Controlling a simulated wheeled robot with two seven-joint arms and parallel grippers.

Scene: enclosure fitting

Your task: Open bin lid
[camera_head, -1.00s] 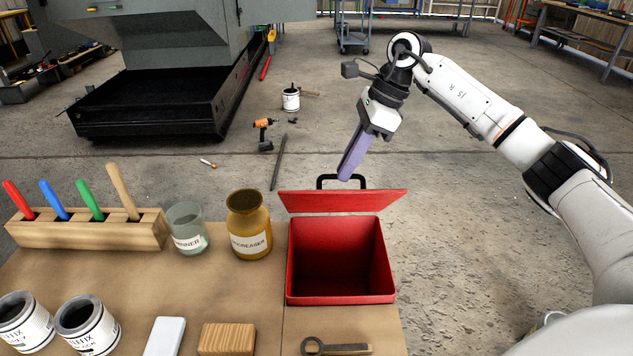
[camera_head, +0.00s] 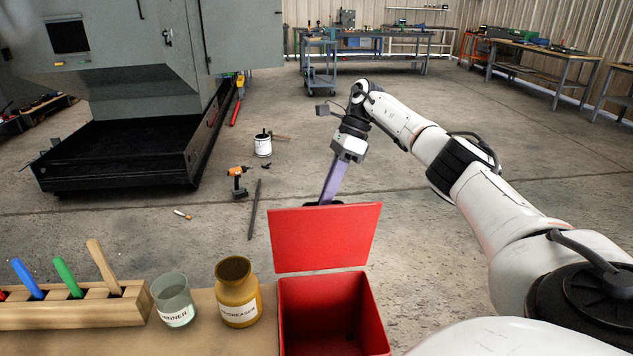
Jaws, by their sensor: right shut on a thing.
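The red bin (camera_head: 333,318) stands at the bottom centre, its front cut off by the frame's edge. Its red lid (camera_head: 325,238) is swung up on the far side and stands steeply, so the bin's top is open. A black handle (camera_head: 312,204) shows slightly above the lid's upper edge. My right gripper (camera_head: 326,200) reaches down behind that edge with its purple fingers, shut on the handle. The lid partly hides the handle and the fingertips. My left gripper is not in view.
Left of the bin stand an amber degreaser jar (camera_head: 238,292), a thinner glass (camera_head: 173,299) and a wooden block (camera_head: 70,308) with coloured-handled tools. On the floor beyond are a drill (camera_head: 238,181) and a paint can (camera_head: 263,145). Floor right of the bin is clear.

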